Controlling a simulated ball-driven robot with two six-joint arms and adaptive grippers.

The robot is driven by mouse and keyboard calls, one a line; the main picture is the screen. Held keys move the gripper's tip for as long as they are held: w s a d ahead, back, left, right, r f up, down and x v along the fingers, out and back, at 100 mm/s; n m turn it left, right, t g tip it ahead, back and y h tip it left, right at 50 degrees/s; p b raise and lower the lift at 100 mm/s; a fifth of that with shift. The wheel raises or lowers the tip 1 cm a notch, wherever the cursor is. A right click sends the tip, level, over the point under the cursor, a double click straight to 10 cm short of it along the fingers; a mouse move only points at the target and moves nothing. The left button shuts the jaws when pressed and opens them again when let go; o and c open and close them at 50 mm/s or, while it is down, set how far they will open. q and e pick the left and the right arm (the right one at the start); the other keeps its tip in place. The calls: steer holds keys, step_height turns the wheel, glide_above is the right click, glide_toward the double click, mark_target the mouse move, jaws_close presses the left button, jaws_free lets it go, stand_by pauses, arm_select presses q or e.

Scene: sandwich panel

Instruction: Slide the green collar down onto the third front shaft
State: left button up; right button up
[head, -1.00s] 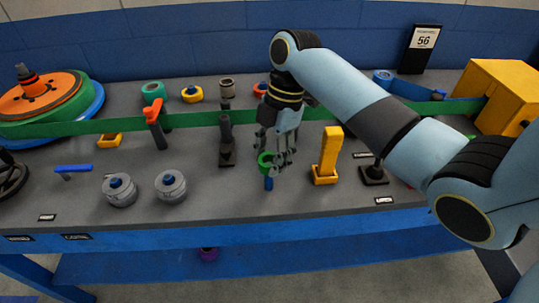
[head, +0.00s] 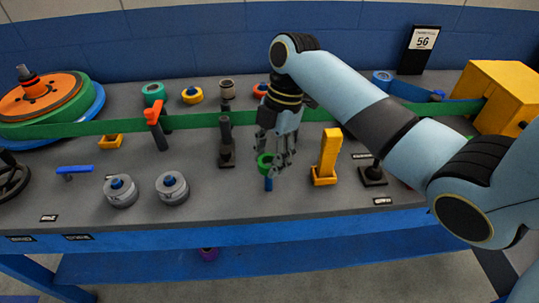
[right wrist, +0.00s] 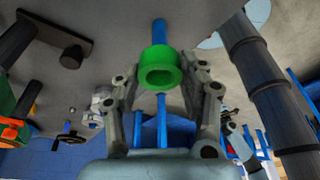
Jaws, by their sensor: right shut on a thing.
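The green collar (head: 265,160) is between the fingers of my right gripper (head: 272,153), which is shut on it. In the right wrist view the collar (right wrist: 160,72) sits upright between the fingertips (right wrist: 162,84), its open bore facing the camera. The blue third front shaft (head: 268,184) stands directly below the collar in the head view. In the right wrist view the shaft (right wrist: 159,30) shows beyond the collar's far side. I cannot tell whether its tip is inside the bore. My left gripper is not in view.
Two front shafts at the left carry grey collars (head: 120,191) (head: 172,188). A yellow upright block (head: 328,157) stands close to the right of my gripper, and a dark post (head: 226,145) to its left. A green belt (head: 195,121) runs behind.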

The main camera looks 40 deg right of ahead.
steer(key=shift+f, duration=0.1)
steer(key=shift+f+b, duration=0.45)
steer(key=shift+f, duration=0.45)
steer(key=shift+f, duration=0.15)
steer(key=shift+f+b, duration=1.45)
steer(key=shift+f, duration=0.9)
steer(key=o, duration=1.2)
steer(key=shift+o, duration=0.2)
steer(key=shift+r, duration=0.1)
